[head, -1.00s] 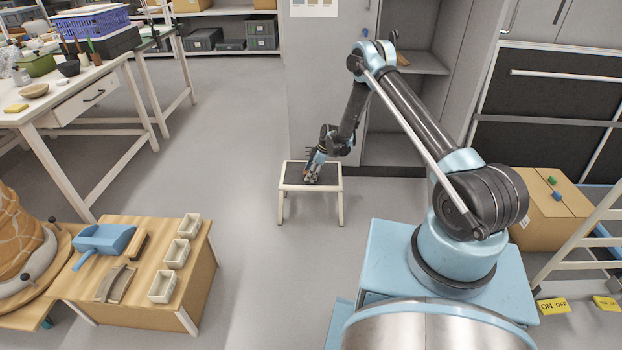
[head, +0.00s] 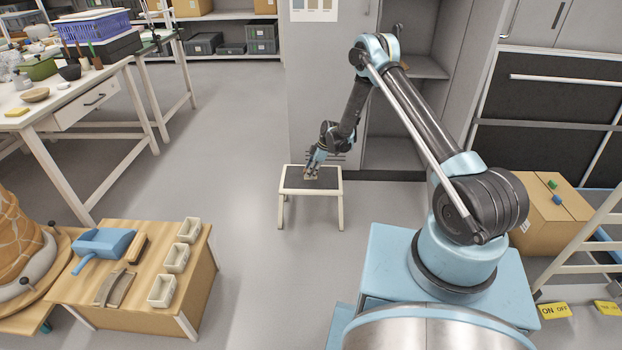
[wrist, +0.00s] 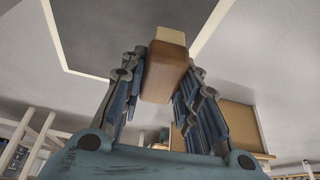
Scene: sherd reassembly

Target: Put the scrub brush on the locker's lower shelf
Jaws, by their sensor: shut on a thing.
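The scrub brush (wrist: 165,72), a brown block with a paler cream side, is held between the fingers of my gripper (wrist: 160,90) in the wrist view. In the head view, my gripper (head: 312,172) is small and just above the dark top of the low step stool (head: 322,181); the brush is hard to make out there. The grey locker (head: 328,100) stands open behind. Its lower shelf (head: 392,152) is near the floor, partly hidden by my arm, and an upper shelf (head: 425,67) is above it.
A low wooden table (head: 200,285) at left holds a blue dustpan (head: 103,242), a hand brush (head: 133,248) and small white trays (head: 176,258). A cardboard box (head: 540,215) stands at right. A white workbench (head: 60,110) is at the back left. Floor between is clear.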

